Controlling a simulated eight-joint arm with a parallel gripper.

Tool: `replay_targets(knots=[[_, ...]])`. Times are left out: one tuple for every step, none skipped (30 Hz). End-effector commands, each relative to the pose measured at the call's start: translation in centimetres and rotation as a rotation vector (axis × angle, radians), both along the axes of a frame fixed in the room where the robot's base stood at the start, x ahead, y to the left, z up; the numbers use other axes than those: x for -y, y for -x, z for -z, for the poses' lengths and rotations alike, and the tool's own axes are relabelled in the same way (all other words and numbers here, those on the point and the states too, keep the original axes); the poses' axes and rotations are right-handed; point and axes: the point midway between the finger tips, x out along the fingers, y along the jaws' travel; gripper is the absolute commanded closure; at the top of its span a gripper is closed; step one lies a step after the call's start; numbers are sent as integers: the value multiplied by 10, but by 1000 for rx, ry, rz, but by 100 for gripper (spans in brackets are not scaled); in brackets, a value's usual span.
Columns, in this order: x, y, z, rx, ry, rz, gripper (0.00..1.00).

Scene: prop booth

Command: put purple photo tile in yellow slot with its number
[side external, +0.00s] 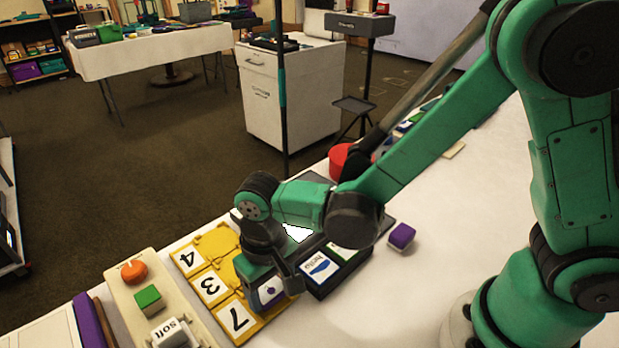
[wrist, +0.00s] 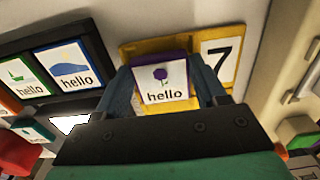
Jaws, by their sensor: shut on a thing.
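The purple photo tile (wrist: 162,82) has a purple edge and a white face with a purple picture and the word "hello"; no number shows on it. My gripper (wrist: 162,92) is shut on it, one finger at each side. The yellow slot board (side external: 222,242) has number cards 4 (side external: 189,258), 3 (side external: 211,287) and 7 (side external: 235,317). The tile also shows in the side external view (side external: 270,291), at the yellow slot beside the 7. I cannot tell whether it is seated or just above. My wrist hides part of the board.
A black tray right of the board holds a blue-picture "hello" tile (side external: 320,267) and a green-picture one (wrist: 22,78). A purple block (side external: 402,236) lies on the table beyond. Left of the board, a beige panel (side external: 123,282) bears an orange knob, a green block and a "soft" switch.

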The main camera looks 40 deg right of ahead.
Motion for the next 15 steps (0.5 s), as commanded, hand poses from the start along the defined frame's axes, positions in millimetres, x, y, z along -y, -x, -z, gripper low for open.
replay_targets(knots=[[0,0,1,0,0,0,95],[0,0,1,0,0,0,95],[0,0,1,0,0,0,95],[0,0,1,0,0,0,95],[0,0,1,0,0,0,95],[0,0,1,0,0,0,95],[0,0,1,0,0,0,95],[0,0,1,0,0,0,95],[0,0,1,0,0,0,95],[0,0,1,0,0,0,95],[0,0,1,0,0,0,95],[0,0,1,0,0,0,95],[0,0,1,0,0,0,30],[0,0,1,0,0,0,21],[0,0,1,0,0,0,10]])
